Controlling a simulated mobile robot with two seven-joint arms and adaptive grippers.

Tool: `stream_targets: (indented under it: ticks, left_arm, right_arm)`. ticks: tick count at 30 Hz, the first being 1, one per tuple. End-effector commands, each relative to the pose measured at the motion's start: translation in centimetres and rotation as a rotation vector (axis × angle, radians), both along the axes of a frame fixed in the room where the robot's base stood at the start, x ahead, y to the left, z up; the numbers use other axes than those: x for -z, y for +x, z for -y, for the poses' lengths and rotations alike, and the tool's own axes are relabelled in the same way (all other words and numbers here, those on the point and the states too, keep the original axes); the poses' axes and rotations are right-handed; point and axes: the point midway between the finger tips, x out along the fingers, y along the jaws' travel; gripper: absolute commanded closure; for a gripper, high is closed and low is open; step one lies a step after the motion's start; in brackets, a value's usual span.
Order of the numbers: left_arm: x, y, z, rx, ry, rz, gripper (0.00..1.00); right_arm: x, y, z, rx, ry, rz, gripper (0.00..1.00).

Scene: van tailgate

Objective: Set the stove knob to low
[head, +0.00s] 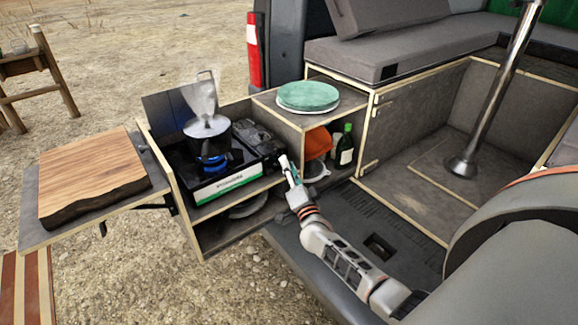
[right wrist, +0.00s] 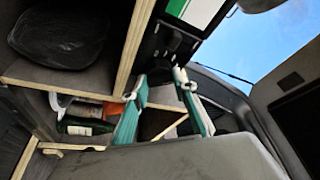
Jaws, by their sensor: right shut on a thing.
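The camping stove (head: 230,186) sits on the upper shelf of the pull-out kitchen box, black with a white and green front label. A blue flame (head: 213,162) burns under a steaming metal pot (head: 207,128). My right gripper (head: 284,162) is at the right end of the stove's front, shut on the stove knob. The knob is hidden in the head view. In the right wrist view, my right gripper (right wrist: 160,75) has its teal-padded fingers either side of the dark knob area, beside the label (right wrist: 197,10). The knob's setting cannot be read. My left gripper is not in view.
A wooden board (head: 92,175) lies on a side shelf at left. A green plate stack (head: 308,95) is on the box top. A dark bottle (head: 345,147) and an orange item (head: 318,142) stand in the open compartment near my right gripper. Wooden shelf edges surround it.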

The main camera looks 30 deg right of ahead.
Motion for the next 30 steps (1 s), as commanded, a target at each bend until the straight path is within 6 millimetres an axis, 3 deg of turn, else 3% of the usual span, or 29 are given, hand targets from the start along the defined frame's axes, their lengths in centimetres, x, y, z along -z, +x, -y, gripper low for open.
stream_targets:
  ticks: [9,10,12,23,30]
  left_arm:
    - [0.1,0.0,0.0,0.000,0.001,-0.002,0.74]
    - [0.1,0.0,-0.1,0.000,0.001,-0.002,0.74]
    - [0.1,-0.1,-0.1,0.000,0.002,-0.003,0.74]
    - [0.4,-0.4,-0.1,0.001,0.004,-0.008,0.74]
    - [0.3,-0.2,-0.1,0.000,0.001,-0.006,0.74]
  right_arm:
    - [0.2,0.0,0.0,-0.001,0.001,-0.003,0.94]
    - [0.2,0.0,0.0,-0.001,0.001,-0.003,0.70]
    - [0.1,0.0,0.0,-0.001,0.001,-0.003,0.56]
    - [0.1,-0.2,0.0,0.000,0.000,-0.001,0.56]
    - [0.9,-3.0,-0.8,-0.001,0.000,-0.004,0.56]
